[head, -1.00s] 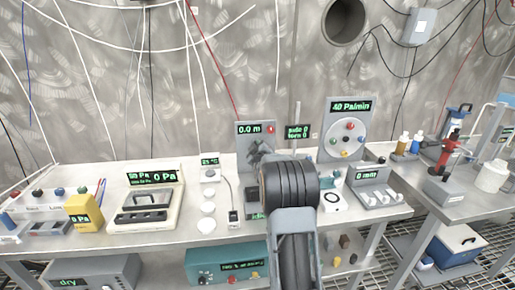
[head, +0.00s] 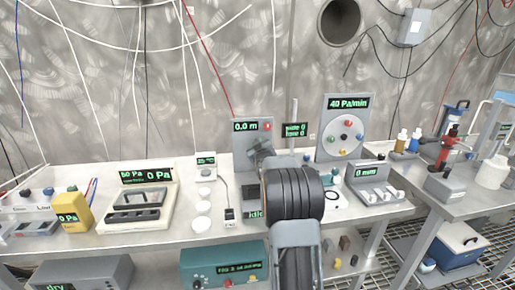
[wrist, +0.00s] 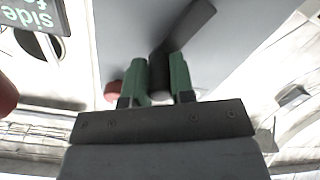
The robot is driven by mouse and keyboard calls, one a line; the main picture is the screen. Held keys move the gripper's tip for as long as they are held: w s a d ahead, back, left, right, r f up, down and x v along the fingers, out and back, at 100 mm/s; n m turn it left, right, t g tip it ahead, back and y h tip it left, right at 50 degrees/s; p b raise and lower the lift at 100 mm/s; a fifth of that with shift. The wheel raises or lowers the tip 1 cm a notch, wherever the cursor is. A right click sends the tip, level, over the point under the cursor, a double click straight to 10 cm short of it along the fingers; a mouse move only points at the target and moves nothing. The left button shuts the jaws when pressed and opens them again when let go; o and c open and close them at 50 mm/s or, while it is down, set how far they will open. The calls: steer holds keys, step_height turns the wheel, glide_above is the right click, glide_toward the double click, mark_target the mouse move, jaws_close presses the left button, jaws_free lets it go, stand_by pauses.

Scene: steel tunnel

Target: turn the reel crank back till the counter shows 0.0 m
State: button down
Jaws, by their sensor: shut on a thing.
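The reel panel (head: 241,143) is an upright grey plate on the bench in the head view. Its counter (head: 246,127) shows 0.0 m in green digits. The grey crank arm (head: 262,147) shows in front of the panel, partly hidden by my arm. In the wrist view, my gripper (wrist: 160,80) has green fingers closed around the dark crank handle (wrist: 159,72). The dark crank arm (wrist: 188,26) runs up and right from the handle across the grey panel. My arm hides the gripper in the head view.
A small display (head: 295,130) on a post stands close right of the panel. A dial panel reading 40 Pa/min (head: 346,104) is further right. A low grey hook unit (head: 371,182) sits in front of it. A cream tray unit (head: 139,202) stands left. Small white discs lie between.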

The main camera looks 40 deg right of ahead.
steer(key=c, duration=1)
jaws_free()
steer(key=shift+o, duration=0.2)
steer(key=shift+r, duration=0.1)
steer(key=shift+r, duration=0.4)
step_height(320, 180, up, 3)
steer(key=shift+s+f, duration=0.1)
steer(key=shift+s, duration=0.05)
steer(key=s+a+r, duration=0.6)
steer(key=s+r, duration=0.3)
steer(key=s, duration=0.3)
steer(key=shift+a+p, duration=0.15)
steer(key=shift+p, duration=0.25)
steer(key=shift+s+r, duration=0.1)
